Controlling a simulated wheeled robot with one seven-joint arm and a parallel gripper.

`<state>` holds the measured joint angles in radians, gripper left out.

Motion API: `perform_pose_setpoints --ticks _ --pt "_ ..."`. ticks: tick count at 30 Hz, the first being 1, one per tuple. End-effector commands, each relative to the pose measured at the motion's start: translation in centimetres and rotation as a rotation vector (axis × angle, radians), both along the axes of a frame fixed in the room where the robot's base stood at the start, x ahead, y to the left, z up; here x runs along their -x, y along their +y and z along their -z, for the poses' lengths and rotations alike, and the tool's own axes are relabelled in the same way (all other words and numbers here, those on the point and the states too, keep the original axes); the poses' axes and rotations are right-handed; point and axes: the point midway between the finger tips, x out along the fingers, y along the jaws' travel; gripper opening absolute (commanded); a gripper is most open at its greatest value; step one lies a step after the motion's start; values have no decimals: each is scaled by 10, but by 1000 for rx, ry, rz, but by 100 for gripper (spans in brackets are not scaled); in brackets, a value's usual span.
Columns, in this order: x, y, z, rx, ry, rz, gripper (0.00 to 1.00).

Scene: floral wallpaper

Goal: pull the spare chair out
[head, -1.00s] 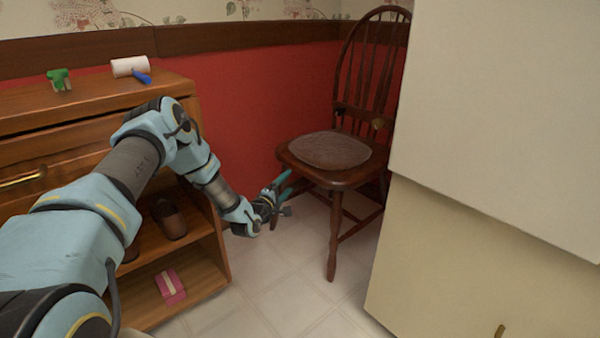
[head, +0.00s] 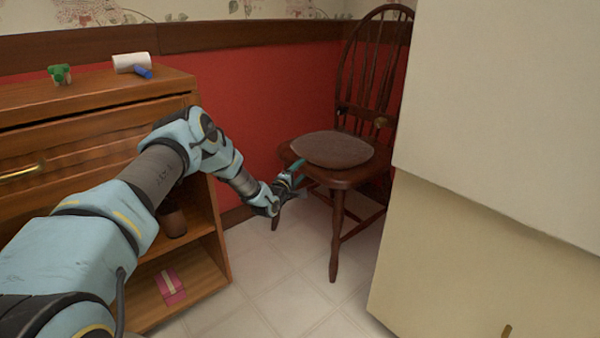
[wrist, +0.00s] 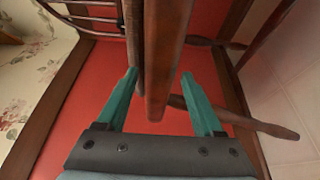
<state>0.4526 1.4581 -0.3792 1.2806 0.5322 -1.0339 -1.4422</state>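The spare chair (head: 345,178) is dark brown wood with a spindled back and a round cushion (head: 333,149) on its seat. It stands upright by the red wall, its right side partly hidden by a cream cabinet. My gripper (head: 291,178) is at the seat's front left edge in the head view. In the wrist view my gripper (wrist: 162,78) is open, its two teal fingers on either side of the seat edge (wrist: 165,60), with gaps visible on both sides. I cannot tell whether either finger touches the wood.
The tall cream cabinet (head: 480,190) stands close on the right. A wooden dresser (head: 90,90) is on the left, with a green object (head: 60,74) and a white roller (head: 131,63) on top and a pink box (head: 170,285) below. The tiled floor (head: 285,290) before the chair is clear.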

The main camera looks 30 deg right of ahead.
Motion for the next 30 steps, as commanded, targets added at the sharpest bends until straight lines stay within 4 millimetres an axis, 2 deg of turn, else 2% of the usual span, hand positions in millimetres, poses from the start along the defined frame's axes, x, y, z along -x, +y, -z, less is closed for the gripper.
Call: perform_pose_setpoints --ticks 2,15,18,30 --pt "0 0 0 0 0 0 58" --pt "0 0 0 0 0 0 9" --pt "0 0 0 0 0 0 0" --pt "0 0 0 -1 1 0 0"
